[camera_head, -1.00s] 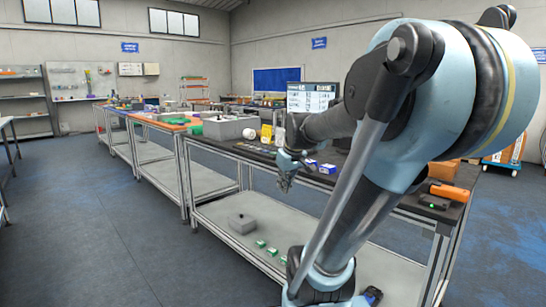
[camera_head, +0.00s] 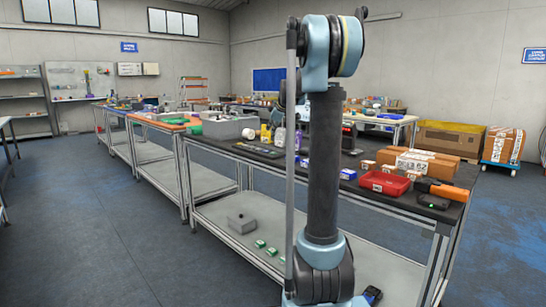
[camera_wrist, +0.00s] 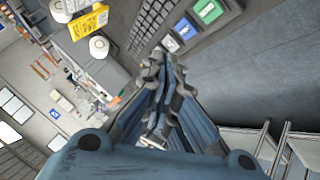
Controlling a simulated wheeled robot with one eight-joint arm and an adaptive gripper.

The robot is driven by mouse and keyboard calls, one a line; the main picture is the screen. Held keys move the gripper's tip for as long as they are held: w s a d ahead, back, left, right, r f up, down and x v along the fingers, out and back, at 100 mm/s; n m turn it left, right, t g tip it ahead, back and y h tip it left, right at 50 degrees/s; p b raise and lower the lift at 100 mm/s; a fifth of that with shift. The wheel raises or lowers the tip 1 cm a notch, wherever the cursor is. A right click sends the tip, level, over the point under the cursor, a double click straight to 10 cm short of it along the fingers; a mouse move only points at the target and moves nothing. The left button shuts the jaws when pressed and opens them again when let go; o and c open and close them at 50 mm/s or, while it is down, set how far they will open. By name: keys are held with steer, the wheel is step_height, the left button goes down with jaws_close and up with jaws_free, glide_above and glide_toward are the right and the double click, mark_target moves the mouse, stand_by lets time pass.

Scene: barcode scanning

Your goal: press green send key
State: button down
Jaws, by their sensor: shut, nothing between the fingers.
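The green key (camera_wrist: 208,11) shows at the top of the wrist view, at the end of a row with a blue key (camera_wrist: 185,29) and a white key (camera_wrist: 170,43). The row sits on a dark panel beside a dark keypad (camera_wrist: 152,25). My gripper (camera_wrist: 161,62) is shut and empty. Its fingertips appear below and left of the green key in the wrist view, closest to the white key. No touch is visible, and I cannot tell the height gap. In the head view my arm hides the gripper and the keys.
A yellow item (camera_wrist: 89,22) and white round tops (camera_wrist: 99,47) stand left of the keypad. On the table, a red tray (camera_head: 384,183), cardboard boxes (camera_head: 425,163) and an orange scanner (camera_head: 441,189) lie right of my arm.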

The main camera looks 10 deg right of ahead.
mark_target(272, 153)
steer(key=shift+w+d+r, duration=0.1)
steer(key=shift+w, duration=0.45)
steer(key=shift+f, duration=4.45)
steer(key=shift+f, duration=0.75)
steer(key=shift+r, duration=0.9)
steer(key=shift+r, duration=2.45)
steer(key=shift+s, duration=0.1)
